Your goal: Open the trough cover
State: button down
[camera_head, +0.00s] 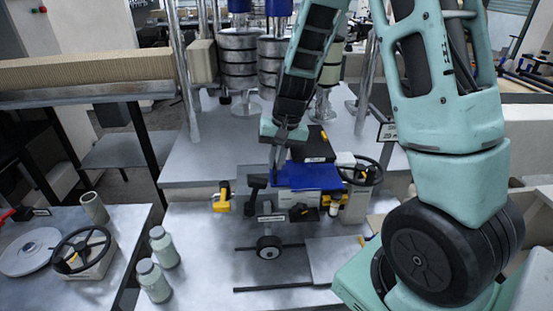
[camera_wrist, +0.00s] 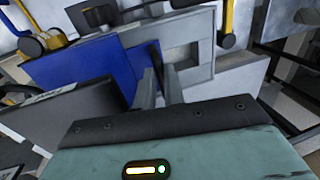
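The trough cover seems to be the blue panel (camera_head: 312,176) on the machine at the middle of the head view. The blue panel (camera_wrist: 82,72) also shows left of centre in the wrist view, with its right end by my fingers. My gripper (camera_head: 275,172) points down at the left end of the blue panel. In the wrist view my gripper's two fingers (camera_wrist: 161,68) stand close together over the blue and grey parts. I cannot tell whether they touch the panel or have anything between them.
A black box (camera_head: 313,146) stands behind the blue panel. Metal roller stacks (camera_head: 238,60) rise behind.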

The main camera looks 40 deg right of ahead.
jog(key=w+a+p, duration=0.2)
jog(key=w+a, duration=0.5)
jog(key=a, duration=0.3)
jog(key=shift+a, duration=0.1)
jog(key=c, duration=1.8)
grip_release()
jog(key=shift+o, duration=0.2)
notch_tip(320, 180, up, 17)
jog(key=s+d+b, duration=0.2)
jog(key=b, duration=0.1)
jog(key=shift+d, duration=0.4)
